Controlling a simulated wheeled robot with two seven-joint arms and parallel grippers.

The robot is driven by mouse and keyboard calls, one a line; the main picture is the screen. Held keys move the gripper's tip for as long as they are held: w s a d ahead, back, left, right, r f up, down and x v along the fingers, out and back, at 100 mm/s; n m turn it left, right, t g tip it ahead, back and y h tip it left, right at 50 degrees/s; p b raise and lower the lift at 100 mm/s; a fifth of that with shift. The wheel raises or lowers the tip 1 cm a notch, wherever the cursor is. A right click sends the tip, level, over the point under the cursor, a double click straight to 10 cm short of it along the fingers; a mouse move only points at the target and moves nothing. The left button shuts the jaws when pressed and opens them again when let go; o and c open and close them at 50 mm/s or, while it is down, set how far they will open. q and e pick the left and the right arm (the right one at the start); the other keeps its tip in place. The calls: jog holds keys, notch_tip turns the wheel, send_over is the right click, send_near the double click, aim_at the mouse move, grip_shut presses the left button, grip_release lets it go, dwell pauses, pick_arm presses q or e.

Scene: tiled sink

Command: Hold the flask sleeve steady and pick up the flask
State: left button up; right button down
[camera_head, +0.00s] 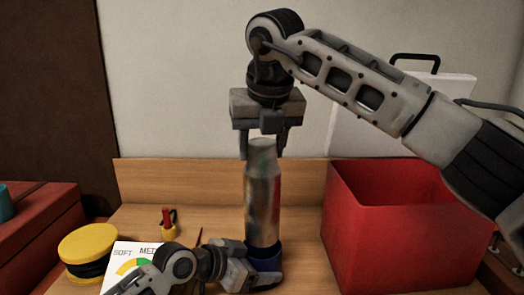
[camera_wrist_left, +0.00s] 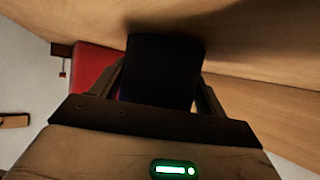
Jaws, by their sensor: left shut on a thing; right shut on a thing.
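The silver metal flask (camera_head: 262,205) stands upright in the middle of the head view, its lower end in the dark blue sleeve (camera_head: 266,262). My right gripper (camera_head: 263,150) comes down from above and is shut on the flask's narrower top. My left gripper (camera_head: 250,266) is low at the left of the sleeve and shut on it. In the left wrist view the sleeve (camera_wrist_left: 163,75) shows as a dark block between the two fingers. Whether the flask's bottom touches the sleeve's floor is hidden.
A red open bin (camera_head: 385,245) stands right of the flask. A wooden back edge (camera_head: 180,180) runs behind.

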pick_arm(q)
jog(key=o, duration=0.8)
jog(key=shift+o, duration=0.2)
